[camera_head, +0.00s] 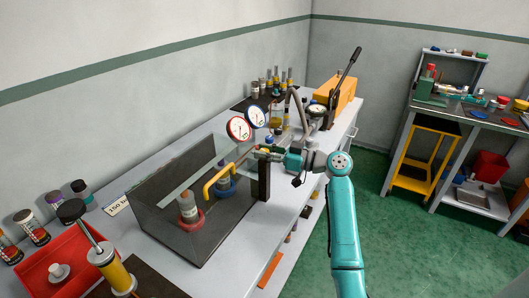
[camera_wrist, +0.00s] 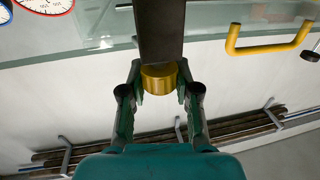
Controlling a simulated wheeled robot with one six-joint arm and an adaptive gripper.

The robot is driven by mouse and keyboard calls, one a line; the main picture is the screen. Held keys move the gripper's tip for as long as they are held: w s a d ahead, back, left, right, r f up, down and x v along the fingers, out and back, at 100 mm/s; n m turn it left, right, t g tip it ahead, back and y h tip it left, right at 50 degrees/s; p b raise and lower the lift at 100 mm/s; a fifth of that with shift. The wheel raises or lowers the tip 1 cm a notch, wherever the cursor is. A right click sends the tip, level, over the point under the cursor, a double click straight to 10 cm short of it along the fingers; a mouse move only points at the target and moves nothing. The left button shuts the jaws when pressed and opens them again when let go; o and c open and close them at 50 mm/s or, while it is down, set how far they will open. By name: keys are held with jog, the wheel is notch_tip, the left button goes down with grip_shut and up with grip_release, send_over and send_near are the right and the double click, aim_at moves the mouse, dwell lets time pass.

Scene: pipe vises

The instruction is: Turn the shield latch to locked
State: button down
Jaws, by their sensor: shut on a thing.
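The clear shield (camera_head: 165,205) is a tinted see-through box on the bench, with a yellow bar handle (camera_head: 210,183) that also shows at the upper right of the wrist view (camera_wrist: 270,45). A dark upright post (camera_head: 264,184) stands at its right end; a dark bar (camera_wrist: 160,30) comes down from the top of the wrist view. A round brass-coloured knob (camera_wrist: 159,78) sits at the bar's near end, which I take as the latch. My gripper (camera_wrist: 160,76) is shut on this knob, one finger on each side. In the head view my gripper (camera_head: 262,152) hides most of the knob.
Two round gauges, one red-rimmed (camera_head: 238,128) and one blue-rimmed (camera_head: 255,116), stand behind the shield. An orange press (camera_head: 340,97) with a long lever stands further back. A red tray (camera_head: 50,270) is at the near left. The green floor right of the bench is open.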

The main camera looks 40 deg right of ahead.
jog(key=shift+f+n+g+y, duration=0.1)
jog(key=shift+n+g+y, duration=1.25)
jog(key=shift+y, duration=0.45)
jog(key=shift+n+g, duration=0.25)
jog(key=c, duration=0.8)
grip_release()
jog(key=v, duration=1.2)
jog(key=shift+f, duration=0.15)
